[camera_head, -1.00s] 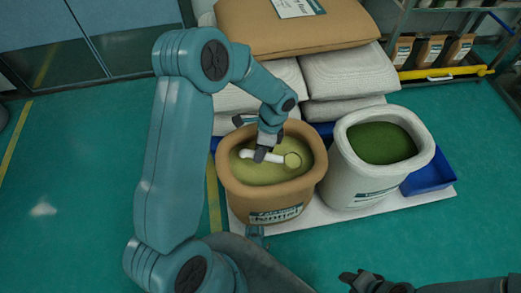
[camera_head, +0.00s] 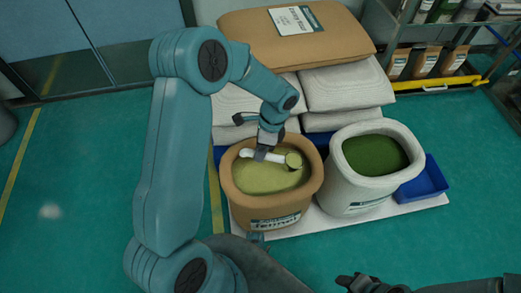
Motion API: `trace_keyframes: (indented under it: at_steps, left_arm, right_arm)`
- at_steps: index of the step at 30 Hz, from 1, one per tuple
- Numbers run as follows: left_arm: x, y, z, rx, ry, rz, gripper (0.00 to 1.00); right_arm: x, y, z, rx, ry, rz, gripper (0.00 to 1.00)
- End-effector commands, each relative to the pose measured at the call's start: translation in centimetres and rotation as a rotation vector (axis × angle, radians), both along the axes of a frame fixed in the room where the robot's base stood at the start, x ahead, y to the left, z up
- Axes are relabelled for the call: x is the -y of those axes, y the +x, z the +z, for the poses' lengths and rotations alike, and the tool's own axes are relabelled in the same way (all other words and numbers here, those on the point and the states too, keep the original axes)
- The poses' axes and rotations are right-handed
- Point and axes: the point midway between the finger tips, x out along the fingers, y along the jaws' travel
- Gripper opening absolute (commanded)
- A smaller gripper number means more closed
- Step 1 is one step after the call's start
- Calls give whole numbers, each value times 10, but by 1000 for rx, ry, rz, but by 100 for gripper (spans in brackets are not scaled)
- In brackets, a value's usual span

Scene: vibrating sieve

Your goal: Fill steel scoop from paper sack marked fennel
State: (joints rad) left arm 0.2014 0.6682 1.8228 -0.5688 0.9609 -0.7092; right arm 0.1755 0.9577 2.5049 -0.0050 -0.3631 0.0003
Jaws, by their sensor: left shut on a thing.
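The brown paper sack marked fennel (camera_head: 272,217) stands open on a pale board, holding yellow-green contents (camera_head: 262,178). The scoop (camera_head: 293,160) has a white handle and a round bowl. Yellow-green material shows in its bowl. My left gripper (camera_head: 262,152) is over the sack's mouth, shut on the scoop's handle. The bowl points right, near the sack's right inner rim. I cannot tell whether the scoop touches the contents. My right gripper (camera_head: 350,281) is at the bottom edge, away from the sack; its finger state is unclear.
A white sack of dark green contents (camera_head: 352,187) stands right of the fennel sack. A blue tray (camera_head: 423,182) lies beyond it. Stacked full sacks (camera_head: 345,84) rise behind. A shelf with a yellow rail (camera_head: 440,87) is at the back right. Green floor at left is clear.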

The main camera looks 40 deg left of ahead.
Motion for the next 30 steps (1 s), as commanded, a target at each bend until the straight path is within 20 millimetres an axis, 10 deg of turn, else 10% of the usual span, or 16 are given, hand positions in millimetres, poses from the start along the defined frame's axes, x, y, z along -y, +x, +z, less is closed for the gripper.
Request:
trace_keyframes:
  at_steps: [30]
  left_arm:
    - [0, 0, 92, 1, -1, -1, 0]
  right_arm:
    - [0, 0, 76, 0, 0, -1, 43]
